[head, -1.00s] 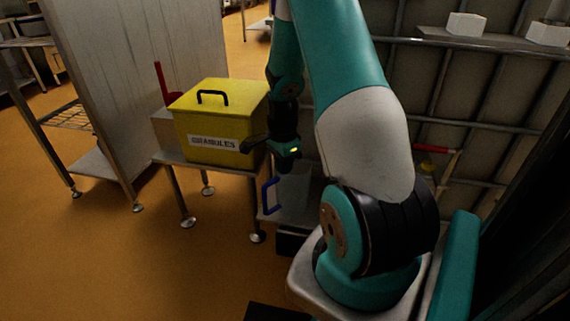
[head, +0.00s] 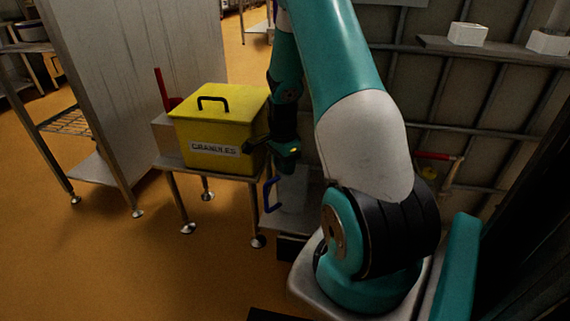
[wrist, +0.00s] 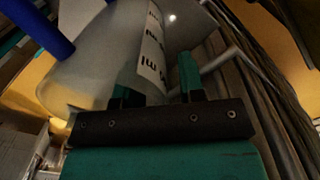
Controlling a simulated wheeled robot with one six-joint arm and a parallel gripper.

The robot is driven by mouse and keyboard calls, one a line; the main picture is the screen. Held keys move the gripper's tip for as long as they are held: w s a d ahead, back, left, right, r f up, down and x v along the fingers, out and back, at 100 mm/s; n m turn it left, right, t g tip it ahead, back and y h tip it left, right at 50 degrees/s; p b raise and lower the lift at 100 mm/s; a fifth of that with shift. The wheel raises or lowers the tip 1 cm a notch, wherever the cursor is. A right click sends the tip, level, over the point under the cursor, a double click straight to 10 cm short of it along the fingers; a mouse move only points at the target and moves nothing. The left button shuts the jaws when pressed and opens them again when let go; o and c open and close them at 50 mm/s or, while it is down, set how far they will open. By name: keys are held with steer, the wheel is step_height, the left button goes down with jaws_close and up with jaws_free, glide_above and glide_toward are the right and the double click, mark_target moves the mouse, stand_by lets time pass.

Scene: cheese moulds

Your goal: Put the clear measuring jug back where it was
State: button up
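The clear measuring jug (head: 294,190) is under my gripper (head: 285,158) in the head view, with its blue handle (head: 270,195) to the left. The jug (wrist: 105,50) fills the upper left of the wrist view, with a pale mL scale strip running down its side. My gripper's two fingers (wrist: 158,80) are apart there, with the jug's wall at and between them. My gripper appears shut on the jug, though the contact is partly hidden. The jug looks roughly upright in the head view.
A yellow granules box (head: 217,130) with a black handle stands on a small metal table (head: 222,172) left of my gripper. A grey surface lies low behind the jug. A barred wall (head: 450,130) with a shelf (head: 490,50) is at the right. Orange floor is free at lower left.

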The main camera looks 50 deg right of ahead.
steer(key=shift+r, duration=0.1)
step_height(320, 180, up, 8)
steer(key=shift+f+p, duration=0.25)
steer(key=shift+p, duration=0.75)
